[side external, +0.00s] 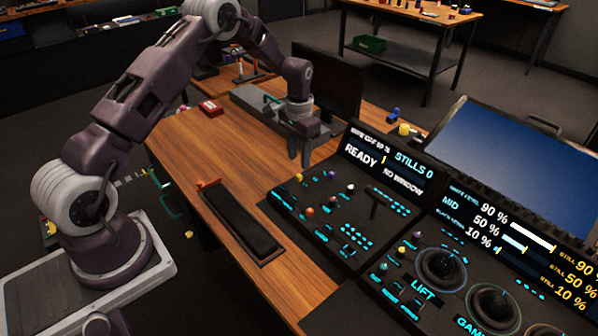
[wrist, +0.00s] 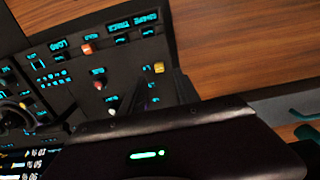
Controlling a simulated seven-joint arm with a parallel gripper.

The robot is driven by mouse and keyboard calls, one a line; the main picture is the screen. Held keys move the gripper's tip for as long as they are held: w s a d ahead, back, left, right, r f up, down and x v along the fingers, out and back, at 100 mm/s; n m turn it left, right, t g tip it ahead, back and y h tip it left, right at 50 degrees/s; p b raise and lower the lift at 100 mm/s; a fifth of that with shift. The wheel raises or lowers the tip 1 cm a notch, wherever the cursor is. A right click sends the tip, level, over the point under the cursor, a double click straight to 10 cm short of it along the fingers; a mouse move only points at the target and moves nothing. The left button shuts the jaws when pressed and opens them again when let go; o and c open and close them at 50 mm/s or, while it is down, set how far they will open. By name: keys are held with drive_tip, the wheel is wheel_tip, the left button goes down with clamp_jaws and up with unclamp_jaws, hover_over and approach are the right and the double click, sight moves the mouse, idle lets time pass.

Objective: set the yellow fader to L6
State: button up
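The yellow fader cap (wrist: 159,68) shows near the right edge of the dark panel in the wrist view, with cyan marks beside it too blurred to read. In the side view a yellowish cap (side external: 299,177) at the panel's far left part appears to be the same one. My gripper (side external: 299,161) points down above the far edge of the panel, with its two fingers apart and nothing between them. In the wrist view the dark fingers (wrist: 180,80) show just right of the yellow cap, apart from it.
An orange cap (wrist: 87,48), a reddish cap (wrist: 98,85) and a white cap (wrist: 112,112) stand near the yellow one. A display (side external: 388,160) reading READY and STILLS 0 rises behind the panel.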

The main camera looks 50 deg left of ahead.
sight(299, 175)
wheel_tip(299, 175, down, 6)
clamp_jaws()
idle(0.3)
idle(1.3)
